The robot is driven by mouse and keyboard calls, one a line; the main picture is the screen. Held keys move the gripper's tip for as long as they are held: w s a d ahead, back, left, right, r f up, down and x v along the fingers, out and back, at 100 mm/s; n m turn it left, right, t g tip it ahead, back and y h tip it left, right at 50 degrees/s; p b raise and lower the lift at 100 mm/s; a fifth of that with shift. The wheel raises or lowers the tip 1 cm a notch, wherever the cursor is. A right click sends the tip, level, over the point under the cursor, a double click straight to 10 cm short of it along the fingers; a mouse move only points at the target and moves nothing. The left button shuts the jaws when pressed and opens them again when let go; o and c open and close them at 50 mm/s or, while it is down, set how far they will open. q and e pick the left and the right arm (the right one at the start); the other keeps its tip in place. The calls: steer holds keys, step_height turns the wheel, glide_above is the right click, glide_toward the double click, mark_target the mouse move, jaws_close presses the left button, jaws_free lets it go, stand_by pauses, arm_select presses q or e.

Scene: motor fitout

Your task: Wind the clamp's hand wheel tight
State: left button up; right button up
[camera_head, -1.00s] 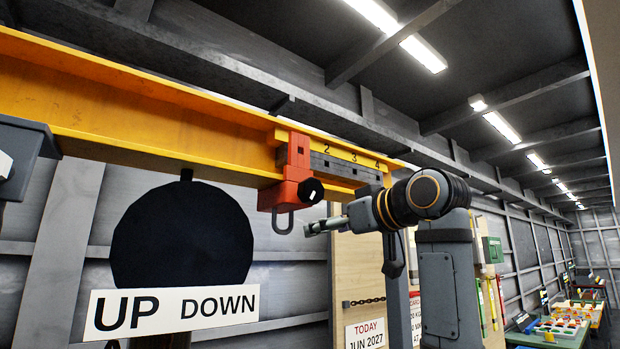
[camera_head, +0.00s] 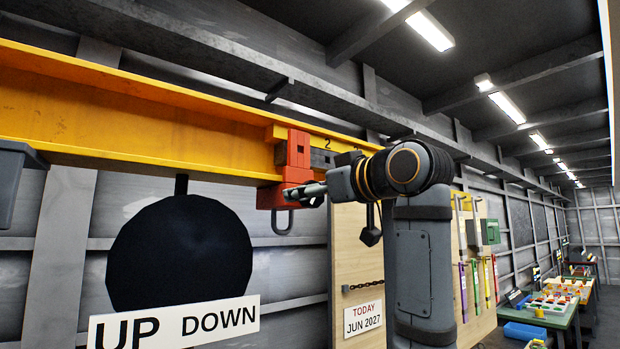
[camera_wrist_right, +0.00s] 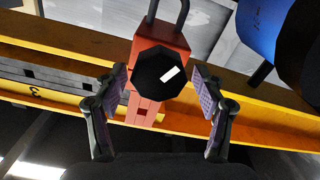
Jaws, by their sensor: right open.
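The red clamp (camera_head: 298,152) hangs on the yellow beam, with a grey shackle (camera_head: 283,218) below it. Its black hand wheel (camera_wrist_right: 157,74), marked with a white bar, shows in the right wrist view. In the head view the wheel is hidden behind my right gripper (camera_head: 308,196). My right gripper also shows in the wrist view (camera_wrist_right: 160,88), its fingers open on both sides of the wheel, with a gap on each side. It is not clear how deep the wheel sits between the pads. My left gripper is not in view.
A wooden board (camera_head: 345,245) stands behind my right arm.

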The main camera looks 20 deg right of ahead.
steer(key=shift+w+f, duration=0.1)
steer(key=shift+w, duration=0.25)
steer(key=shift+s, duration=0.1)
steer(key=shift+c, duration=0.3)
steer(key=shift+c, duration=1.2)
steer(key=c, duration=0.9)
steer(key=shift+o, duration=0.2)
